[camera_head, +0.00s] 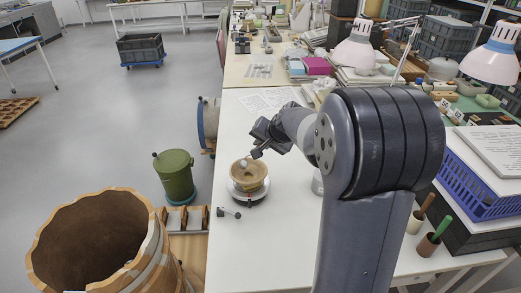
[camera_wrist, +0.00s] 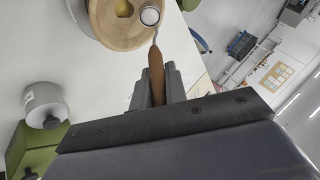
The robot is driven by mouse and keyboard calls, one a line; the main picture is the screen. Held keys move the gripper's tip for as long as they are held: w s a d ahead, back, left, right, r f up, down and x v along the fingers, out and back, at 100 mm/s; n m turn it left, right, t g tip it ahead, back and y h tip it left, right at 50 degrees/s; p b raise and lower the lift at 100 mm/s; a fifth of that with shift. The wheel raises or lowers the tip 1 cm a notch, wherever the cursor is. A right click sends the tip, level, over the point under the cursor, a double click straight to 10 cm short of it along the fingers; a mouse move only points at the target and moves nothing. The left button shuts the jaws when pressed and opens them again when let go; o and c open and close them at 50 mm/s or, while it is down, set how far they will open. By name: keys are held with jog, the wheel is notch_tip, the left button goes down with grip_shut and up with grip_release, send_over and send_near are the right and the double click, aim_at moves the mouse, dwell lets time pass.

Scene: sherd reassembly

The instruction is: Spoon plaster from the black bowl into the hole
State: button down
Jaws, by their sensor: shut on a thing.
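My gripper (camera_head: 258,152) is shut on the brown handle of a spoon (camera_wrist: 156,72); the handle stands between both fingers in the wrist view. The spoon's round metal bowl (camera_wrist: 150,15) looks pale inside, but I cannot tell whether that is plaster. It overlaps the rim of a tan, round vessel (camera_wrist: 122,38) in the wrist view. In the head view the tan vessel (camera_head: 248,184) sits on a round stand on the white table, and the spoon's end is over its opening.
A small dark-tipped tool (camera_head: 229,212) lies left of the stand, near the table edge. A green bin (camera_head: 176,176) and a large wooden tub (camera_head: 92,235) stand beyond that edge. A blue crate (camera_head: 480,185) and lamps crowd the right.

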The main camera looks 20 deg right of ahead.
jog(key=shift+s+d+f+t+y+b, duration=0.65)
jog(key=shift+f+t+y+b, duration=0.1)
jog(key=shift+b, duration=3.8)
jog(key=shift+s+d+f+m+b, duration=0.1)
jog(key=shift+d+f+m+b, duration=0.15)
jog(key=shift+b, duration=1)
jog(key=shift+s+d+t+y+b, duration=0.15)
jog(key=shift+s+t+y+b, duration=0.15)
jog(key=shift+b, duration=0.95)
jog(key=f+t+b, duration=0.1)
jog(key=b, duration=0.3)
jog(key=s+d+f+m+t+y+b, duration=0.1)
jog(key=b, duration=0.4)
jog(key=f+t+y+b, duration=0.1)
jog(key=b, duration=0.4)
jog(key=shift+s+d, duration=0.15)
jog(key=shift+d, duration=0.2)
jog(key=shift+s+d+r+b, duration=0.1)
jog(key=shift+b, duration=0.45)
jog(key=shift+r, duration=0.1)
